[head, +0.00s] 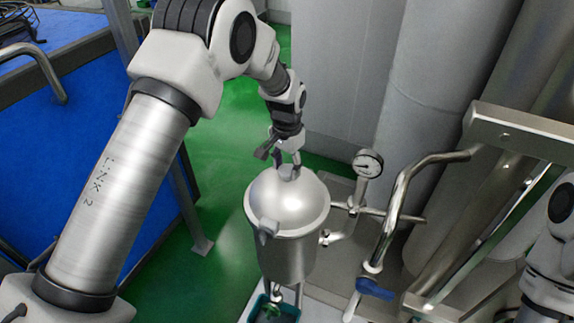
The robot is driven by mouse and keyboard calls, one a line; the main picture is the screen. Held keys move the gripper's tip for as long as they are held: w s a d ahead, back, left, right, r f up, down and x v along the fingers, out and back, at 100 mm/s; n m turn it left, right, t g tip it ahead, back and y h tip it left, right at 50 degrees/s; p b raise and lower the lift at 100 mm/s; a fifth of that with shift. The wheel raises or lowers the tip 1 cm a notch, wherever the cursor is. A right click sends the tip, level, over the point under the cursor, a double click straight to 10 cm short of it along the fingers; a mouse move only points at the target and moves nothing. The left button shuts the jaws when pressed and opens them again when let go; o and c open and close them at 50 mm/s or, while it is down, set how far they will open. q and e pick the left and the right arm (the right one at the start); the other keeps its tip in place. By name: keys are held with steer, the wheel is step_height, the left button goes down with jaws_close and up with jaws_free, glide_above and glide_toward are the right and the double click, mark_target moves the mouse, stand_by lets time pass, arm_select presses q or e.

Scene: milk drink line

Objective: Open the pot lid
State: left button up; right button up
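The steel pot (287,257) stands upright in the middle of the head view, with a spout at its front left. Its domed lid (289,203) sits on the rim and covers the opening. A small knob (289,173) is on top of the lid. My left gripper (287,164) comes down from above, with its fingertips at the knob. The fingers are apart, one on each side of it. I cannot tell whether they press on the knob. My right arm shows only at the right edge; its gripper is out of view.
A pressure gauge (368,164) and steel piping (396,208) with a blue valve handle (375,288) stand close to the pot's right. A small teal container (262,309) is below the pot. Blue panels (95,125) are at the left, with green floor between.

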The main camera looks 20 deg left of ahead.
arm_select(q)
jaws_close()
steer(key=shift+w+d+r+p, duration=0.1)
steer(key=shift+w+r+p, duration=0.8)
steer(key=shift+w+r, duration=0.2)
steer(key=w+r+p, duration=0.2)
steer(key=w+r, duration=0.1)
steer(key=w, duration=0.5)
steer(key=shift+w+d, duration=0.2)
steer(key=shift+w, duration=0.1)
